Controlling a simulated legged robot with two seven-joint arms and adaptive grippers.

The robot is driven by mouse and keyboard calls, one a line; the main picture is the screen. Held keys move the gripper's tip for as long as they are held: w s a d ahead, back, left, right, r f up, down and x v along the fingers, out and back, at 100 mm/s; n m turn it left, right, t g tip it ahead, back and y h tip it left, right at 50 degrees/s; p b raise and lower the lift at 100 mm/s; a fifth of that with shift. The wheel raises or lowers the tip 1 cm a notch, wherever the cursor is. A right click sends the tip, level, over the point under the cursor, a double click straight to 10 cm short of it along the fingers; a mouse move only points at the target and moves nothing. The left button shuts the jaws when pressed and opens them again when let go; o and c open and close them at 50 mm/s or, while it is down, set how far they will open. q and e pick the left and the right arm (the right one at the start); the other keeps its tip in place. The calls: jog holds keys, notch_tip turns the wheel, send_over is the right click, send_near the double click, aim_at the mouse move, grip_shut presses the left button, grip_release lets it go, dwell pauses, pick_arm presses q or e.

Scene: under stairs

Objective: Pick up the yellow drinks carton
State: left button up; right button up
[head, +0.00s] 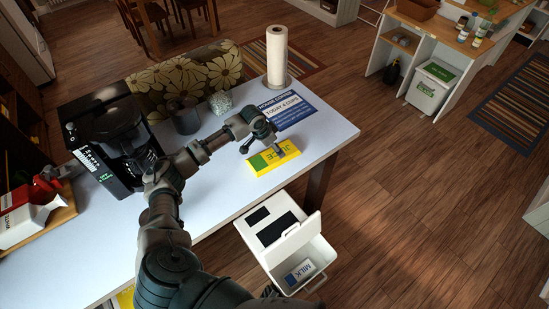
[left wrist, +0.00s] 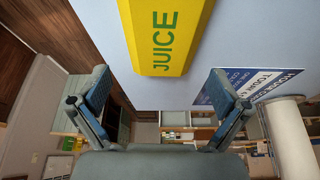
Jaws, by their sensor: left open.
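The yellow drinks carton (head: 284,158) lies flat on the white table near its right edge, with a green part at its left end. In the left wrist view the carton (left wrist: 168,38) shows the word JUICE. My left gripper (head: 262,146) is over the carton in the head view, with its fingers spread. In the left wrist view my left gripper (left wrist: 159,88) is open and empty, and the carton's near end lies centred just beyond the fingertips. Whether a finger touches it cannot be told.
A blue and white sign (head: 287,109) lies behind the carton, with a paper towel roll (head: 277,58) beyond. A black coffee machine (head: 108,140), a dark canister (head: 183,116) and a jar (head: 220,102) stand left. A white drawer unit (head: 272,232) stands open below the table's front edge.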

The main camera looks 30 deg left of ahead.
aim_at(275, 154)
pick_arm(q)
jog(key=f, duration=0.2)
jog(key=w+f, duration=0.1)
jog(key=f, duration=0.1)
jog(key=shift+a+f, duration=0.1)
jog(key=shift+a, duration=0.1)
jog(key=shift+w+f, duration=0.15)
jog(key=shift+f, duration=0.25)
jog(key=shift+d+r, duration=0.1)
jog(key=shift+d, duration=0.1)
jog(key=shift+c, duration=0.5)
jog(key=shift+d, duration=0.15)
jog(key=c, duration=0.8)
jog(key=shift+c, duration=0.9)
pick_arm(e)
jog(key=shift+r, duration=0.25)
pick_arm(q)
jog(key=shift+r, duration=0.1)
